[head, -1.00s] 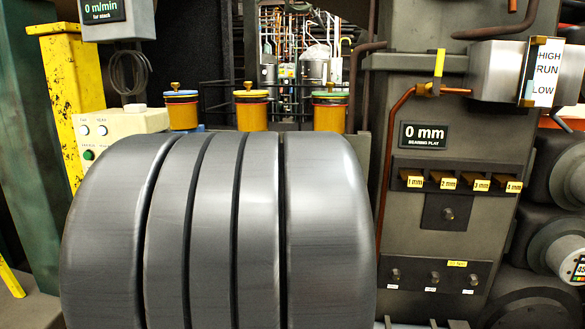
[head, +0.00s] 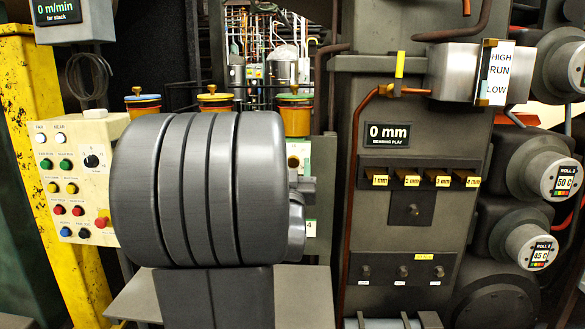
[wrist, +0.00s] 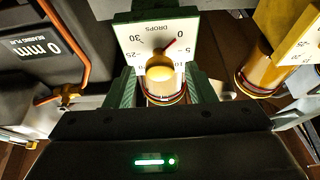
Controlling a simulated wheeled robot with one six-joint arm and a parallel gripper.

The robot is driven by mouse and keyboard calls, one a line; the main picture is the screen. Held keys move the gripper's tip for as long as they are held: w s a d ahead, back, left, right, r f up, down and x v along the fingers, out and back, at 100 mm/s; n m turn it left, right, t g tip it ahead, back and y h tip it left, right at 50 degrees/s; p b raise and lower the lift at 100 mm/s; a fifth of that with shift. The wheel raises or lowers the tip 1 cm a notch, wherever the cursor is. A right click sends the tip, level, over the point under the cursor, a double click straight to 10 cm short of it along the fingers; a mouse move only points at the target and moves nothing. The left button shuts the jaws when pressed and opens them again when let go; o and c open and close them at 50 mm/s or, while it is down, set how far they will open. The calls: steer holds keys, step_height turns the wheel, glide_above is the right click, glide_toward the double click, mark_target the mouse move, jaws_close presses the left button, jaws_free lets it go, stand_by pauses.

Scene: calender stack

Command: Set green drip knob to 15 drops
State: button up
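In the wrist view, a white DROPS dial plate (wrist: 182,24) with a green edge stands ahead of my gripper. Its red pointer points close to 0. A gold-capped knob (wrist: 160,68) sits in front of the plate, above a clear cup with a red ring. My gripper (wrist: 164,88) is open, its green fingers on either side of the cup and apart from the knob as far as I can see. In the head view, the green-ringed amber cup (head: 296,120) is the right one of three; my arm hides my fingertips there.
A yellow-ringed cup (head: 215,101) and a blue-ringed cup (head: 143,104) stand to the left. Another cup (wrist: 262,68) with a yellow-edged plate is close at right in the wrist view. A copper pipe (head: 354,190) and a dark panel (head: 400,250) stand right of my arm.

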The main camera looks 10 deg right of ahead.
steer(key=c, duration=0.9)
